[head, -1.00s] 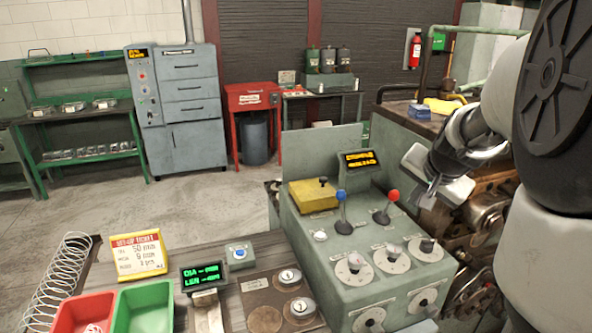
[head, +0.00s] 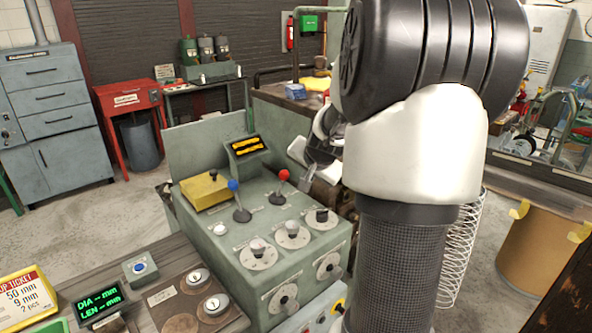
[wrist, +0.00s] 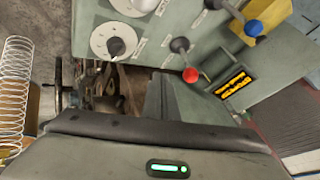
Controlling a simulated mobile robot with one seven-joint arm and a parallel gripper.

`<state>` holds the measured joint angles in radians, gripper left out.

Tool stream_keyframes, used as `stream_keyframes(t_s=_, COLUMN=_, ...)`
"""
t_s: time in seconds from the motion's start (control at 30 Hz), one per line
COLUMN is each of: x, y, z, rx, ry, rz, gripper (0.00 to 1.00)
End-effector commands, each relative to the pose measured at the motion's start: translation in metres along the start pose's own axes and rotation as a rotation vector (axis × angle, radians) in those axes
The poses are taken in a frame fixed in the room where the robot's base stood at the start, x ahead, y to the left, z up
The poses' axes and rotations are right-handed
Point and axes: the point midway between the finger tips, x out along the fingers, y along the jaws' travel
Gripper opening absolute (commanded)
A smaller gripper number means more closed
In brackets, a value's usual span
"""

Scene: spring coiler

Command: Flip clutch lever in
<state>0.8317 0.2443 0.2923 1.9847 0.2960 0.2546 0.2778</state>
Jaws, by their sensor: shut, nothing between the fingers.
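Two levers stand on the grey-green control console (head: 200,260): one with a blue knob (head: 233,185) and one with a red knob (head: 284,175), to its right. I cannot read which is the clutch lever. The wrist view shows the red knob (wrist: 191,75) near the middle top and the blue knob (wrist: 254,28) at upper right. My gripper (head: 304,184) is shut and empty, just right of the red knob in the head view and apart from it as far as I can tell. My arm partly hides the gripper.
A small amber display (head: 247,145) stands behind the levers and a yellow block (head: 205,192) to their left. Round dials (head: 292,236) fill the console front. Machinery lies right of the console, partly behind my arm. A wire coil (head: 460,245) and brown drum (head: 540,240) stand farther right.

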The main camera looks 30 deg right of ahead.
Motion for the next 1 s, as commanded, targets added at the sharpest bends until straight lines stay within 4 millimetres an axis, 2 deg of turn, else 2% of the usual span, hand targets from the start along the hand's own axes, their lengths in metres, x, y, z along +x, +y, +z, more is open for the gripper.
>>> stream_keyframes(t_s=0.1, x=0.026, y=-0.001, z=0.001, rx=0.0, ry=-0.004, rz=0.0, gripper=0.0)
stream_keyframes(t_s=0.13, x=0.028, y=-0.006, z=0.0, rx=-0.003, ry=-0.003, rz=-0.002, gripper=0.0)
stream_keyframes(t_s=0.2, x=0.029, y=-0.017, z=-0.001, rx=-0.005, ry=-0.002, rz=-0.003, gripper=0.0)
stream_keyframes(t_s=0.4, x=0.037, y=-0.034, z=-0.003, rx=-0.002, ry=0.0, rz=-0.001, gripper=0.0)
stream_keyframes(t_s=1.0, x=0.039, y=-0.037, z=-0.005, rx=-0.002, ry=-0.002, rz=0.006, gripper=0.0)
